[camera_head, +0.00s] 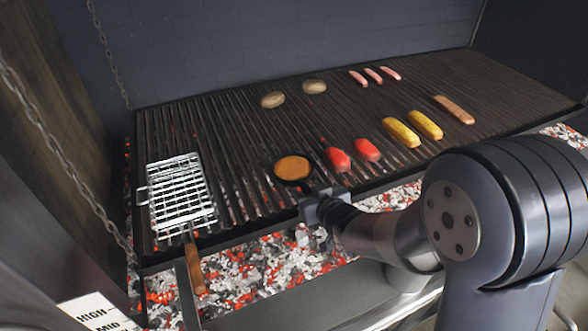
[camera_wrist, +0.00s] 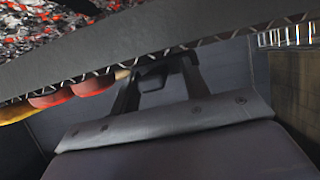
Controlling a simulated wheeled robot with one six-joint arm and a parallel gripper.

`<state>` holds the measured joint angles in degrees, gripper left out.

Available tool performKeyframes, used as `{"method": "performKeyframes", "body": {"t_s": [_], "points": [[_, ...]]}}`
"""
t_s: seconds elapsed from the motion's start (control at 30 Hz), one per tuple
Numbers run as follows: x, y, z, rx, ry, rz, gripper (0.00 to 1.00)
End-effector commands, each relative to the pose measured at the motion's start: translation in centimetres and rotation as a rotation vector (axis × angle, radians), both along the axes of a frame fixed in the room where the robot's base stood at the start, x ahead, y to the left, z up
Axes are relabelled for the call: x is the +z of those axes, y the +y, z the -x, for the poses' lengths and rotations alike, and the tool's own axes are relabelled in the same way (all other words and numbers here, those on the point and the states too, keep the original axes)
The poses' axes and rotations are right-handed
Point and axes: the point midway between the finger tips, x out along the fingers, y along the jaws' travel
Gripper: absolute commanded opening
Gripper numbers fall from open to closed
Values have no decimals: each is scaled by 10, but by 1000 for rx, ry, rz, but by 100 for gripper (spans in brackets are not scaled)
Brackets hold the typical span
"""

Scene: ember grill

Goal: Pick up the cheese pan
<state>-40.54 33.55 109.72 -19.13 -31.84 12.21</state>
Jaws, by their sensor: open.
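The cheese pan (camera_head: 292,169) is a small round black pan with orange-yellow cheese in it. It rests on the grill bars near the front edge, left of two red peppers. My gripper (camera_head: 316,207) is at the grill's front edge, just below and right of the pan; its handle side is toward my gripper and partly hard to make out. In the wrist view my open gripper (camera_wrist: 155,82) shows two dark fingers with a dark shape between their tips. I cannot tell whether that shape is the pan's handle, or whether anything touches it.
A wire grill basket (camera_head: 182,196) with a wooden handle lies at the left. Red peppers (camera_head: 367,150), yellow corn (camera_head: 401,132), a sausage (camera_head: 454,109), pink sausages (camera_head: 374,75) and two mushrooms (camera_head: 314,87) lie on the grill (camera_head: 225,125). Embers (camera_head: 262,270) glow below; chains hang at the left.

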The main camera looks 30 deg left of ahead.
Motion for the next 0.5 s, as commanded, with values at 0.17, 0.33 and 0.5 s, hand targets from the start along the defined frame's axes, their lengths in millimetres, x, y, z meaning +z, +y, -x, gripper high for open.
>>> {"method": "performKeyframes", "body": {"t_s": [0.17,0.33,0.5], "points": [[-3,5,-4,0,0,0,44],[-3,4,-4,0,0,0,44],[-3,4,-3,0,0,0,31]]}}
